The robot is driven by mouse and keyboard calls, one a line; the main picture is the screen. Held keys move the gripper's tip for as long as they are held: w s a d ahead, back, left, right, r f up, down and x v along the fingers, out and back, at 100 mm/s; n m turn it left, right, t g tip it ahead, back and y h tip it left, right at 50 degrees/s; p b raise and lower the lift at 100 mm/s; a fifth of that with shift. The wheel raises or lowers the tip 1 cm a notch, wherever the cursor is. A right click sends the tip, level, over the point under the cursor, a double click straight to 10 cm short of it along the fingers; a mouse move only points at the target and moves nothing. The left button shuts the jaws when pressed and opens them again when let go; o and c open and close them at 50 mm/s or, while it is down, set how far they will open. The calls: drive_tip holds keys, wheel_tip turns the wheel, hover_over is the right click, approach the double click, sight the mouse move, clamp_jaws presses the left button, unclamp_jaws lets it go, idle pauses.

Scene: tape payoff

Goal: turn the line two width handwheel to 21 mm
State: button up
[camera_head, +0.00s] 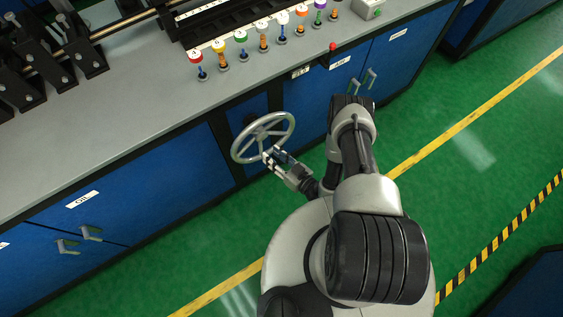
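A grey spoked handwheel (263,136) stands out from the front of the blue cabinet. My gripper (270,157) is at the lower right part of its rim, with its fingers at or very near the rim. I cannot tell whether the fingers are closed around the rim or only beside it. No width scale or millimetre reading for the wheel can be read in this view.
A grey worktop (140,120) runs above blue cabinets. Several coloured, numbered spools (240,37) stand in a row there. A red-knobbed lever (332,48) and door handles (369,77) are to the right. Green floor (480,130) is open on the right.

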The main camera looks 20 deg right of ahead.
drive_tip(key=v, duration=0.4)
drive_tip(key=shift+s+d, duration=0.1)
drive_tip(key=shift+s, duration=0.15)
idle(0.4)
